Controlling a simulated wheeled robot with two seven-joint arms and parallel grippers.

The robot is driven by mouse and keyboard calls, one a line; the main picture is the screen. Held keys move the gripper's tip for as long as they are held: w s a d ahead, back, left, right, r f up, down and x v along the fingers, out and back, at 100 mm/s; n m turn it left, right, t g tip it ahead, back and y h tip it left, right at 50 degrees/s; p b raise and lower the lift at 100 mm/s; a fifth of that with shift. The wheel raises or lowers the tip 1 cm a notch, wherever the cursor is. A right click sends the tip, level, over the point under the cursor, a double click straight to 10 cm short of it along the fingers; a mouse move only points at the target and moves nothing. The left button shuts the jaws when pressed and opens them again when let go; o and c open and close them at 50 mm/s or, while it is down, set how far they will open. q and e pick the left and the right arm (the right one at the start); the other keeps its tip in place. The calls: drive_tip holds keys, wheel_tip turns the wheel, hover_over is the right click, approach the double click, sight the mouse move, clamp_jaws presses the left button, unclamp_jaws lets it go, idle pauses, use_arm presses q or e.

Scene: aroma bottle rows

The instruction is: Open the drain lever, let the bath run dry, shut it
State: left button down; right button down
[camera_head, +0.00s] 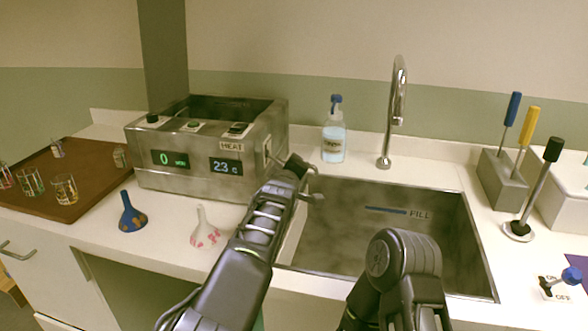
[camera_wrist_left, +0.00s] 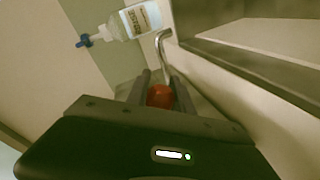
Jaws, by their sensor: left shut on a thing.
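The metal bath (camera_head: 205,180) stands at the back left of the counter, with a green "0 min" and a blue "23" display on its front. Its water level cannot be told. My left gripper (camera_head: 305,168) is at the bath's right side, above the left edge of the sink. In the left wrist view my left gripper (camera_wrist_left: 160,90) is shut on a red knob (camera_wrist_left: 160,97), which looks like the drain lever's end. A bent metal pipe (camera_wrist_left: 162,48) shows just beyond it. My right arm is at the lower middle, its gripper out of view.
The sink (camera_head: 390,225) lies right of the bath, with a tall faucet (camera_head: 398,100) behind it. A blue-capped bottle (camera_head: 334,140) stands at the back. A brown tray (camera_head: 95,165) with glasses is left.

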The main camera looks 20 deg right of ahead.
use_arm(q)
drive_tip(key=c, duration=1.1)
unclamp_jaws()
drive_tip(key=shift+s, duration=0.1)
drive_tip(key=shift+s+a+r, duration=0.15)
drive_tip(key=shift+s+a, duration=0.2)
drive_tip(key=shift+s, duration=0.2)
drive_tip(key=b+v, duration=0.1)
drive_tip(key=v, duration=0.5)
drive_tip(key=shift+b, duration=0.3)
drive_tip(key=shift+s+a, duration=0.1)
drive_tip(key=shift+s, duration=0.1)
